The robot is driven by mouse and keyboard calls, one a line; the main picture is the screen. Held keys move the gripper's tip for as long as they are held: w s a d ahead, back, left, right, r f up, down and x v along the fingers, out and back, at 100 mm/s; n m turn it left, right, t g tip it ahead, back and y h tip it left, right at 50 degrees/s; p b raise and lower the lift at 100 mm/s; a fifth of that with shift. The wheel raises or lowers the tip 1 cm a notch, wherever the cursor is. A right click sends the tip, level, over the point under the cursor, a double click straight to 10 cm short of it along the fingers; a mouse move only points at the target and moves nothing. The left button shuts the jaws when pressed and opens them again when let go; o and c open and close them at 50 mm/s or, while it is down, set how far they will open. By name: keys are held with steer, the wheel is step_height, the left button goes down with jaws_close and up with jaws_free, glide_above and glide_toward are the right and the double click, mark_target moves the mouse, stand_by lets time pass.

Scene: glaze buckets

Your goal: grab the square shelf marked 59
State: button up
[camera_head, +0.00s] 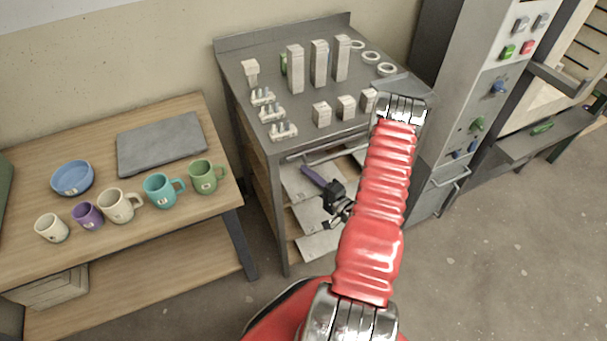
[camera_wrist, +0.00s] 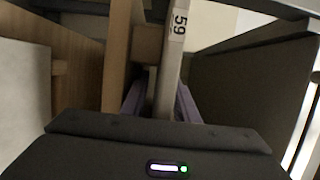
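The square shelf marked 59 (camera_wrist: 172,62) shows edge-on in the wrist view as a pale grey slab, with its black-on-white label near the top. My gripper (camera_wrist: 165,92) has its two purple fingers on either side of the slab's edge. A narrow gap shows at the left finger, and the right finger lies close beside the slab. The fingers appear open around it. In the head view my gripper (camera_head: 311,175) reaches in under the grey-topped table, beside pale slabs; the number is not legible there, and my red arm hides part of the area.
The grey-topped table (camera_head: 240,90) carries pale posts, rings and stilts. Pale slabs (camera_head: 312,212) lie on lower levels beneath it. A wooden post (camera_wrist: 117,55) stands close left of my gripper. A wooden table (camera_head: 110,245) with mugs is left; a grey cabinet (camera_head: 440,110) is right.

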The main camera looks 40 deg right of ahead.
jaws_close()
stand_by(1.2)
